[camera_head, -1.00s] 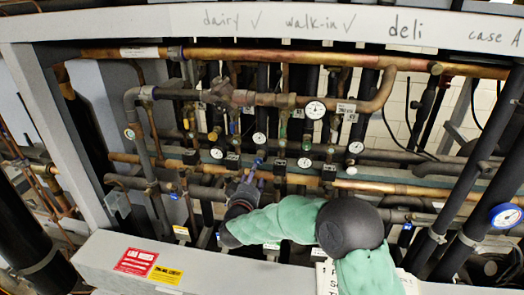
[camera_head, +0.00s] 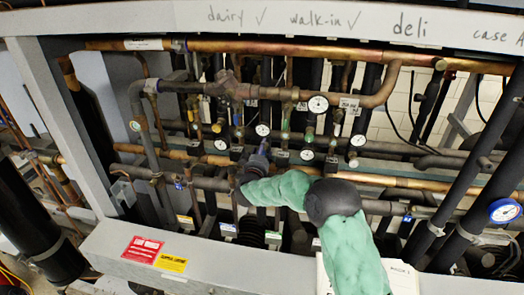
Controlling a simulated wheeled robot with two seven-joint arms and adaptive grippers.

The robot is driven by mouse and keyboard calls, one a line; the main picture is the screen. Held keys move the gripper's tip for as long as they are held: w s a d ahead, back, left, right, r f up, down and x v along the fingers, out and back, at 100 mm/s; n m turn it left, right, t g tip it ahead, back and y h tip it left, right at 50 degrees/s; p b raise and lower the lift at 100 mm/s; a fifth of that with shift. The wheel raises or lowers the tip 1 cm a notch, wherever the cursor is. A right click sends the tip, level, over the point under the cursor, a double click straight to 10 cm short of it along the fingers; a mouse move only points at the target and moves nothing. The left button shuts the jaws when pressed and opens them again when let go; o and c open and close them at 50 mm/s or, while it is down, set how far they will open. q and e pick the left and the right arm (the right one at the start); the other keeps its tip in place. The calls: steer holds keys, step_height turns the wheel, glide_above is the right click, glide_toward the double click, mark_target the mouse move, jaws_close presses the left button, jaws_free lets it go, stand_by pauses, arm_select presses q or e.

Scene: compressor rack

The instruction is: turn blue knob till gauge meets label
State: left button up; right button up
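My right arm comes in from the bottom right in a green sleeve. Its gripper (camera_head: 260,158) is at the middle pipes, pointing away from me. A small blue part (camera_head: 265,146), possibly the blue knob, shows at the fingertips. I cannot tell whether the fingers touch it or are closed on it. Several white dial gauges stand among the pipes, one at upper middle (camera_head: 318,104) and one just above the gripper (camera_head: 262,129). The needles and label writing are too small to read. My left gripper is out of view.
A copper pipe (camera_head: 220,46) runs across the top under a white beam (camera_head: 150,20) with handwriting. A blue-rimmed gauge (camera_head: 504,211) is at far right. A grey front beam (camera_head: 215,262) bears red and yellow stickers. Dense pipes surround my gripper.

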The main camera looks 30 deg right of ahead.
jaws_close()
steer(key=shift+r+m+b, duration=0.1)
steer(key=shift+m+b, duration=0.2)
stand_by(0.5)
steer(key=m+b, duration=0.2)
steer(key=b, duration=0.1)
steer(key=shift+m+b, duration=0.3)
steer(key=m+b, duration=0.3)
steer(key=shift+r, duration=0.1)
steer(key=shift+d+r+m+b, duration=0.1)
steer(key=shift+m+b, duration=0.35)
steer(key=shift+m, duration=0.05)
